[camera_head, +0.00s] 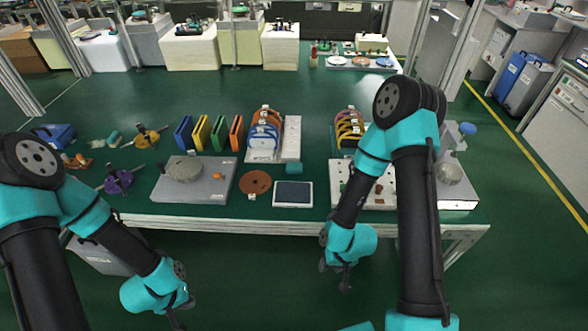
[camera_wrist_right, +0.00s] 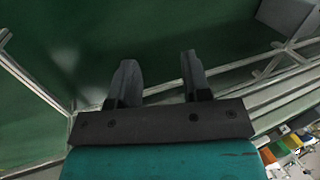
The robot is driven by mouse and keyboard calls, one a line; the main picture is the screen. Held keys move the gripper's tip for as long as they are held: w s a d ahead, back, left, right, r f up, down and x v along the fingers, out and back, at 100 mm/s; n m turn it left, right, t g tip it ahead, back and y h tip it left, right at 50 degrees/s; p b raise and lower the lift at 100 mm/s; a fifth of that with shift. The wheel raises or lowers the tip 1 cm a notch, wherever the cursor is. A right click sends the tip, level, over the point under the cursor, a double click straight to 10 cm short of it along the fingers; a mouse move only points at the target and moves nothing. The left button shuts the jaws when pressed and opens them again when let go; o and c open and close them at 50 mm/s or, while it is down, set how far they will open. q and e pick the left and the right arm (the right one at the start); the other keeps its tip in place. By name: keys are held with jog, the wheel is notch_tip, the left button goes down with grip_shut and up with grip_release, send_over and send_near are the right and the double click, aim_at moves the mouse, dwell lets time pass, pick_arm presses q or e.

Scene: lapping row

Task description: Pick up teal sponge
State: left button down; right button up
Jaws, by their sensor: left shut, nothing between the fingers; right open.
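A small teal block (camera_head: 294,168), which looks like the teal sponge, lies on the green table behind the dark-topped rectangular plate (camera_head: 293,194). My left gripper (camera_head: 174,317) is shut and empty, low in front of the table at the bottom of the head view. My right gripper (camera_head: 338,281) hangs in front of the table edge, well short of the teal block.
A grey lapping plate box (camera_head: 213,189) stands left of a brown disc (camera_head: 255,182). Colored upright holders (camera_head: 202,132) and racks of curved pieces (camera_head: 290,140) stand behind. A white perforated tray (camera_head: 376,203) lies partly behind my right arm. Floor in front of the table is clear.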

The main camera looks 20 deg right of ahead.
jog(key=o, duration=1)
